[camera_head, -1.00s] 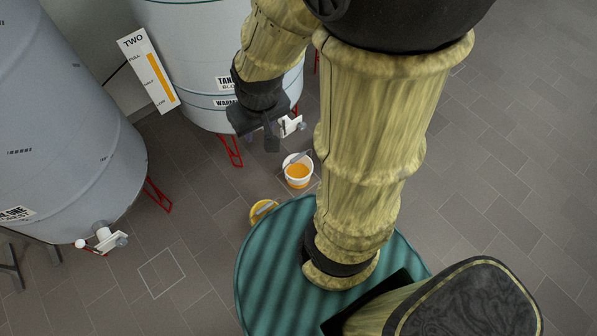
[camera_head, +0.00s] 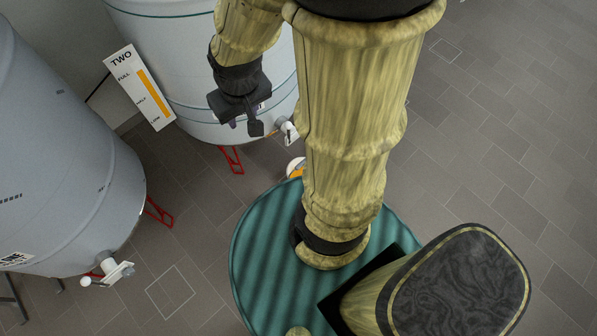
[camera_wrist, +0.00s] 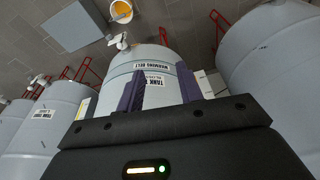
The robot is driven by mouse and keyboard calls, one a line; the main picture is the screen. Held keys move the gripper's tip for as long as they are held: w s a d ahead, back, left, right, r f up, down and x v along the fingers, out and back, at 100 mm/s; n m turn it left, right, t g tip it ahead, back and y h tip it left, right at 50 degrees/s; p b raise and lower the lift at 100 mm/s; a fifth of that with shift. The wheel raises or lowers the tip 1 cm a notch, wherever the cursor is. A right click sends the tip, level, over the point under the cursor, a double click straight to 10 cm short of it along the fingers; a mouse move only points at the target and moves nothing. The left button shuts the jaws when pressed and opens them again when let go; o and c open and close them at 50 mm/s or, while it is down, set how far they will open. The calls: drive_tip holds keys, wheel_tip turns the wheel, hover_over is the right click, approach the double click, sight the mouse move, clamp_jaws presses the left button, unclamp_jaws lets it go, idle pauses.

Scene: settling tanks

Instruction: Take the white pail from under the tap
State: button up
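The white pail (camera_head: 292,165) stands on the floor, mostly hidden behind my arm in the head view. In the wrist view the pail (camera_wrist: 121,17) shows at the top edge, with orange-yellow inside it, cut off by the frame. The white tap (camera_head: 287,130) sticks out low on the pale tank beside the pail; it also shows in the wrist view (camera_wrist: 120,42), close to the pail. My gripper (camera_head: 239,125) is open and empty, in front of that tank, apart from the pail and left of the tap. Its two purple-sided fingers (camera_wrist: 160,76) stand apart.
The pale tank (camera_head: 180,60) on red legs stands behind my gripper. A gauge board marked TWO (camera_head: 140,87) leans beside it. Another grey tank (camera_head: 70,170) with its own tap (camera_head: 108,273) is at left. Open tiled floor (camera_head: 490,150) lies to the right.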

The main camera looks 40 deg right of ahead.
drive_tip(key=shift+s, duration=0.1)
drive_tip(key=shift+o, duration=1.1)
drive_tip(key=w+d+f+m+g+y+b, duration=0.15)
drive_tip(key=d+f+m+b, duration=0.5)
drive_tip(key=f, duration=0.75)
drive_tip(key=w+d+f+m+g+y+b, duration=0.1)
drive_tip(key=w+d+f+m+y+b, duration=0.2)
drive_tip(key=d+f+b, duration=0.7)
drive_tip(key=w+d+f+m+g+y+b, duration=0.15)
drive_tip(key=d+f+m+b, duration=0.3)
drive_tip(key=f+b, duration=0.95)
drive_tip(key=s+d+f+m+t+y+b, duration=0.1)
drive_tip(key=s+d+f+m+t+b, duration=0.2)
drive_tip(key=f, duration=1.2)
drive_tip(key=s+d+f+m+t+y+b, duration=0.1)
drive_tip(key=s+d+f+m+t+b, duration=0.2)
drive_tip(key=d+f+b, duration=0.4)
drive_tip(key=s+d+f+m+t+y+b, duration=0.1)
drive_tip(key=s+d+f+m+t+b, duration=0.2)
drive_tip(key=f, duration=2.1)
drive_tip(key=d+m+t+b, duration=0.2)
drive_tip(key=m+b, duration=0.1)
drive_tip(key=b, duration=0.2)
drive_tip(key=shift+s+d+f+m+t+b, duration=0.2)
drive_tip(key=shift+s+d+m+t+b, duration=0.1)
drive_tip(key=shift+s+d, duration=0.1)
drive_tip(key=shift+w, duration=0.1)
